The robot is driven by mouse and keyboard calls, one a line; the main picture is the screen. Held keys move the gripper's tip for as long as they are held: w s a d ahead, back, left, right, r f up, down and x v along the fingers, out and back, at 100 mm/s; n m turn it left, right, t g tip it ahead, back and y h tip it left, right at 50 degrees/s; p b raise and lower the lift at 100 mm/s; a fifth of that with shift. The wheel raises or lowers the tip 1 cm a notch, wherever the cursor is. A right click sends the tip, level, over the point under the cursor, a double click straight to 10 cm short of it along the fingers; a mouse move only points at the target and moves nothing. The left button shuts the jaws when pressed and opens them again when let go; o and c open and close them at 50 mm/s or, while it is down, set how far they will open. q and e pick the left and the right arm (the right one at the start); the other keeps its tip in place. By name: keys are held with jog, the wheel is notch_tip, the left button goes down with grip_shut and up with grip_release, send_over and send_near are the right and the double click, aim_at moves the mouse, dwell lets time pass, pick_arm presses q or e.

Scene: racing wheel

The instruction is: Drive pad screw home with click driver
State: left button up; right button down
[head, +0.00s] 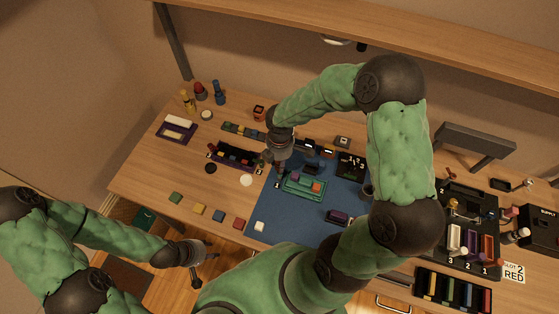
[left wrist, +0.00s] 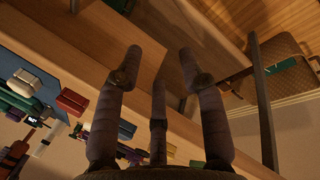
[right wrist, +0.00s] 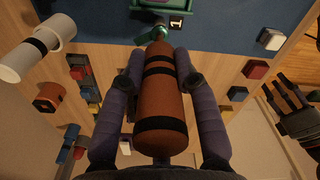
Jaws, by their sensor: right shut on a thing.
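My right gripper (head: 279,165) is shut on the click driver (right wrist: 160,95), an orange-brown cylinder with black bands in the right wrist view. In the head view the gripper is beside the green fixture (head: 304,185), which carries small coloured blocks. The pad screw cannot be made out. My left gripper (head: 203,262) is off the table's front edge; its fingers are apart and empty in the left wrist view (left wrist: 160,72).
The blue mat (head: 290,228) covers the table's middle. Several coloured blocks (head: 198,209) line the front left. A dark purple tray (head: 233,156) lies left of the mat. A black rack (head: 470,215) and a bin (head: 453,289) stand at the right. A shelf (head: 400,40) hangs above.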

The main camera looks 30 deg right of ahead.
jog(key=shift+f+b, duration=0.3)
jog(key=shift+f, duration=0.05)
dwell(1.1)
jog(key=shift+s+a+f, duration=0.1)
jog(key=shift+s+f, duration=0.15)
dwell(1.8)
jog(key=shift+w+r+p, duration=0.2)
jog(key=shift+r+p, duration=0.5)
jog(key=shift+r, duration=0.05)
jog(key=shift+r+p, duration=1.9)
jog(key=shift+r, duration=0.55)
jog(key=shift+f, duration=0.1)
